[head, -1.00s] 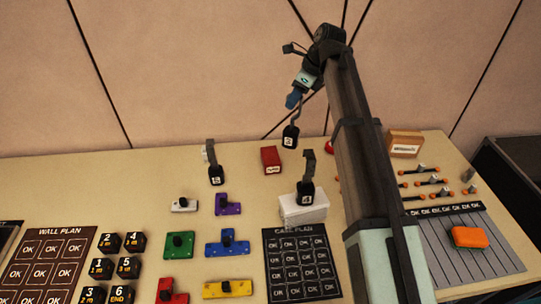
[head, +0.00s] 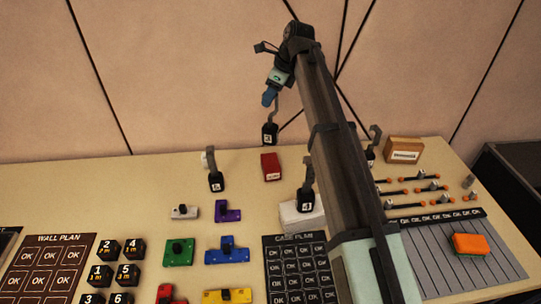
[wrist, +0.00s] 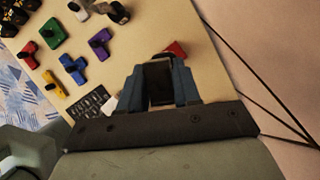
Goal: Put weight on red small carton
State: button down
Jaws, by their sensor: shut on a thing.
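My gripper (head: 270,97) is shut on the hook of a black weight (head: 269,133) with a white label and holds it hanging in the air. The red small carton (head: 271,167) stands on the table near its back edge. In the head picture the weight appears just above the carton, with a small gap between them. In the wrist view my blue gripper fingers (wrist: 160,84) are around the dark weight (wrist: 160,80), and part of the red carton (wrist: 175,49) shows just beyond them.
Another black weight (head: 216,181) stands left of the carton. A weight marked 4 (head: 306,201) stands on a white block (head: 290,214). A brown carton (head: 403,150) stands at the back right. Coloured pieces (head: 228,249) lie in front.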

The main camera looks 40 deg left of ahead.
aim_at(270, 122)
jog(key=shift+w+a+f, duration=0.1)
jog(key=shift+f, duration=2.4)
jog(key=shift+w+f, duration=0.1)
jog(key=shift+f, duration=2.5)
jog(key=c, duration=0.8)
grip_release()
jog(key=v, duration=1.2)
